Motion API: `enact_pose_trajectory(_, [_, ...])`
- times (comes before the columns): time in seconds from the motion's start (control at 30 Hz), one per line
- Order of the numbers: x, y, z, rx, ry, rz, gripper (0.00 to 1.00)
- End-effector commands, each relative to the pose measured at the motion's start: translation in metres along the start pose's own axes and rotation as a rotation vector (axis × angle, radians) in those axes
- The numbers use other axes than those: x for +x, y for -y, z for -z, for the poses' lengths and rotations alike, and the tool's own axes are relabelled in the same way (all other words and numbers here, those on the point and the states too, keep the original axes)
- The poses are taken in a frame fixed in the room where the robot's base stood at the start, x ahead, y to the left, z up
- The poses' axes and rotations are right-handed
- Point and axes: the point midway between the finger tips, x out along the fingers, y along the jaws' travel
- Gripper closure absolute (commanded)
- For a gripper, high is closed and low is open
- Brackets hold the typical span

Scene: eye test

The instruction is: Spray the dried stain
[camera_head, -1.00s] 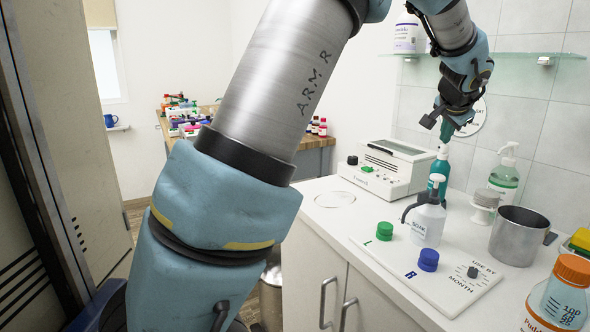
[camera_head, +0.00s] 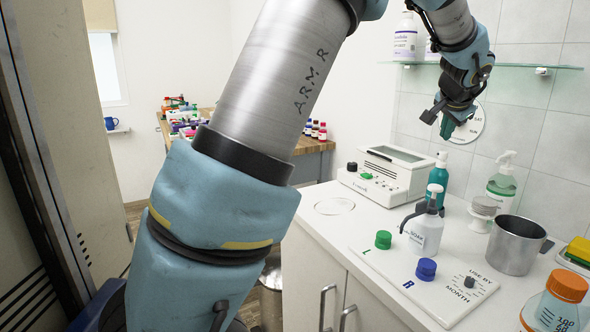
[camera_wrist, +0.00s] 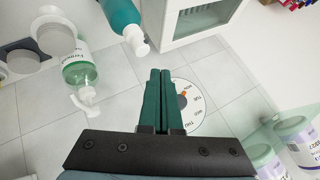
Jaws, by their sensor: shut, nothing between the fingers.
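A white spray bottle (camera_head: 425,234) with a dark grey trigger head stands upright on the white counter (camera_head: 385,222), its label seeming to read SOAK. A thin oval outline (camera_head: 334,206) lies on the counter near its left edge; I cannot tell whether it is the dried stain or a clear flat thing. My gripper (camera_head: 447,132) is shut and empty, in the air in front of the tiled wall, above and behind the spray bottle. Its green fingers lie together in the wrist view (camera_wrist: 160,75). The spray bottle does not show in the wrist view.
A teal pump bottle (camera_head: 437,183) stands below my gripper, also in the wrist view (camera_wrist: 122,14). A clear green pump bottle (camera_head: 502,182), metal beaker (camera_head: 515,247), white device (camera_head: 388,176) and board with knobs (camera_head: 440,300) surround the spray bottle. A glass shelf (camera_head: 500,67) holds bottles.

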Motion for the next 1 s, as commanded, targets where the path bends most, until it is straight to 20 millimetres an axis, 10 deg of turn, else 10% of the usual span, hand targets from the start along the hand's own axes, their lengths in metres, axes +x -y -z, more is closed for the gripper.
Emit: enact_pose_trajectory(1.0, [-0.034, 0.025, 0.025, 0.001, -0.001, 0.0, 1.0])
